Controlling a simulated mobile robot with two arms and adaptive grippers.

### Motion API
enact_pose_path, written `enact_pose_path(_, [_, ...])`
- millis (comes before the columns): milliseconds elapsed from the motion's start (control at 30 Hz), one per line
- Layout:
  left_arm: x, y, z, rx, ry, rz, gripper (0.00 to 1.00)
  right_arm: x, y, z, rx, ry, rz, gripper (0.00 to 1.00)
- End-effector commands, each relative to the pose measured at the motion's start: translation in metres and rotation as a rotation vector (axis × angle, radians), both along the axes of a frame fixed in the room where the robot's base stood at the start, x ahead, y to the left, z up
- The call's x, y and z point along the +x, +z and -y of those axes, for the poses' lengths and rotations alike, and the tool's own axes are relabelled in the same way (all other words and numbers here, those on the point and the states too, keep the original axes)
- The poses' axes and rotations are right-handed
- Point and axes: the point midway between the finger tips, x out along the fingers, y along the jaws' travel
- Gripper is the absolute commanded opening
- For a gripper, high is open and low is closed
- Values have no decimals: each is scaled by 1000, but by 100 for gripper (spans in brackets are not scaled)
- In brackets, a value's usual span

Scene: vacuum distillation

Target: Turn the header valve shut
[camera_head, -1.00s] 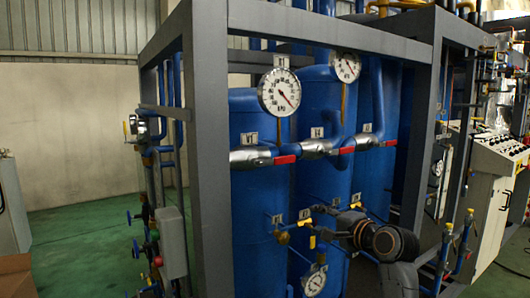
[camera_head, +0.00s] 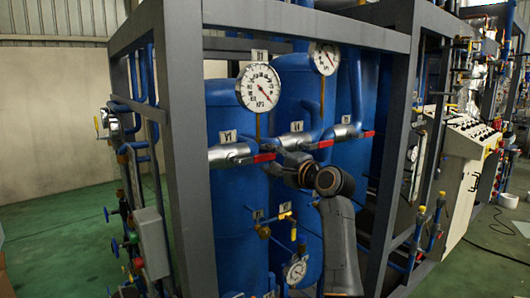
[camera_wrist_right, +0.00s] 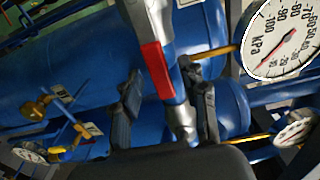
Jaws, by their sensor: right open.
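A silver header pipe (camera_head: 228,153) runs across the front of the blue tanks, with red valve handles along it. The left red handle (camera_head: 264,157) lies along the pipe, beside the V1 label (camera_head: 228,136). My right gripper (camera_head: 280,158) is at the header just right of the left handle. In the right wrist view its fingers (camera_wrist_right: 165,85) are open, with the pipe and a red handle (camera_wrist_right: 156,70) seen between them. Contact cannot be told. My left gripper is out of view.
A large kPa gauge (camera_head: 260,87) is above the header, close to my right gripper in the wrist view (camera_wrist_right: 285,40). A grey frame post (camera_head: 188,150) stands at left. Small yellow-handled valves (camera_head: 285,216) and a lower gauge (camera_head: 296,270) are below.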

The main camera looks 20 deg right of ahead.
Motion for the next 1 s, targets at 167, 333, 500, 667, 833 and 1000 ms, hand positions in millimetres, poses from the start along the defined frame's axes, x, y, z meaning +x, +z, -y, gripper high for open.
enact_pose_path(167, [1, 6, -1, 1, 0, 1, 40, 15, 1, -6, 1, 1, 0, 43])
enact_pose_path(333, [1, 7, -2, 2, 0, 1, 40, 19, 0, -7, 1, 0, 1, 43])
enact_pose_path(500, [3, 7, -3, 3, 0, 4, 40, 19, 0, -7, 0, 0, 1, 43])
enact_pose_path(667, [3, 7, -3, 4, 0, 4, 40, 19, -1, -7, 0, 0, 0, 17])
enact_pose_path(833, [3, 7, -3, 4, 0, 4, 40, 19, -1, -7, 0, -1, 0, 0])
enact_pose_path(1000, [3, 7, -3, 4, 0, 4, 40, 19, -1, -7, 1, -1, 0, 0])
